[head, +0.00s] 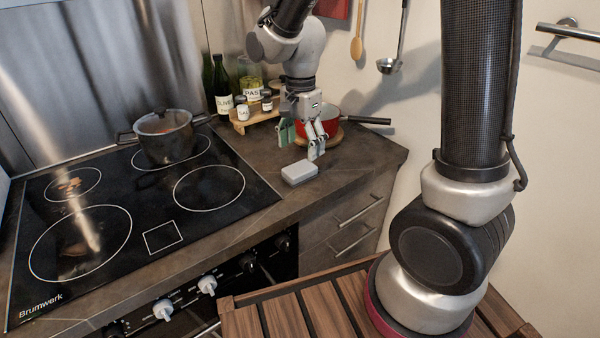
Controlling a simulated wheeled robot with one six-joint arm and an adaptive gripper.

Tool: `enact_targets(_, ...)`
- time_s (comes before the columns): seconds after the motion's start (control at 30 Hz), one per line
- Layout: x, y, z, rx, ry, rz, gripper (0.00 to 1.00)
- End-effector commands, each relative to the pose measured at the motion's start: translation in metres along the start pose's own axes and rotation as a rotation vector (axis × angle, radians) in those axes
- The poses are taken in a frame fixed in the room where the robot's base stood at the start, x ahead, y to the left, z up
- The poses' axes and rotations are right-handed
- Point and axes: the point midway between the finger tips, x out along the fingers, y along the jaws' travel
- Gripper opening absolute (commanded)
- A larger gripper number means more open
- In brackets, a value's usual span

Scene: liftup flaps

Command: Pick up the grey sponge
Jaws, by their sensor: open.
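The grey sponge (299,172) is a small light grey block. It lies flat on the dark countertop (345,172), to the right of the cooktop. My gripper (301,143) points down just above and behind the sponge, with its two fingers spread apart and nothing between them. The fingertips look clear of the sponge, though the exact height gap is hard to tell from this single view.
A red pan (328,121) stands right behind my gripper, its dark handle pointing right. A wooden rack (252,118) with small jars and bottles is behind left. A pot (164,137) stands on the black cooktop (120,205). Counter right of the sponge is clear.

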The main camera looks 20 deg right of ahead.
Motion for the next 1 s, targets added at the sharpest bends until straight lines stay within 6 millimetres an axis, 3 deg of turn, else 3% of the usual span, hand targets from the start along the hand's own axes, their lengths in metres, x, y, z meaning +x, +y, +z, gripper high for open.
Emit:
enact_targets(0.1, 0.0, -0.002, -0.001, 0.139, 0.001, -0.011, 0.74)
enact_targets(0.27, 0.012, -0.002, -0.001, 0.196, 0.0, -0.008, 0.74)
enact_targets(0.7, 0.072, -0.006, -0.003, 0.193, 0.0, -0.009, 0.74)
enact_targets(1.0, 0.078, -0.007, -0.003, 0.192, 0.0, -0.012, 0.74)
